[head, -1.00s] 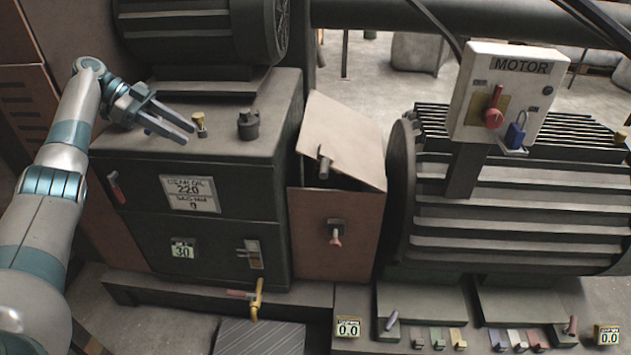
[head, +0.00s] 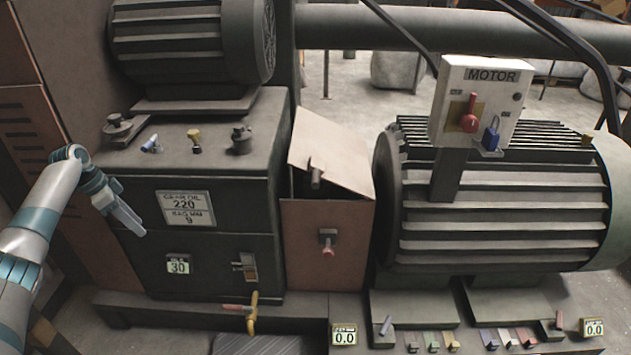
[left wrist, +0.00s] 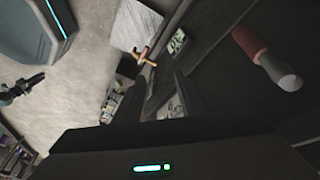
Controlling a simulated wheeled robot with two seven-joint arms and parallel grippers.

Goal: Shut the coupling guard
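The coupling guard (head: 325,258) is a brown box between the dark gearbox and the ribbed motor in the head view. Its tan lid (head: 335,150) stands tilted up, with a dark gap under its lower edge. My left gripper (head: 130,218) is at the gearbox's left front edge, well left of the guard and empty as far as I see. Its fingers overlap here, so their gap is unclear. My right gripper does not show in the head view.
The gearbox top (head: 220,125) carries several small fittings. A yellow valve (head: 253,310) juts out low in front. A motor switch box (head: 480,100) stands right of the lid. In the left wrist view, a red grip with a grey end (left wrist: 262,58) is close by.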

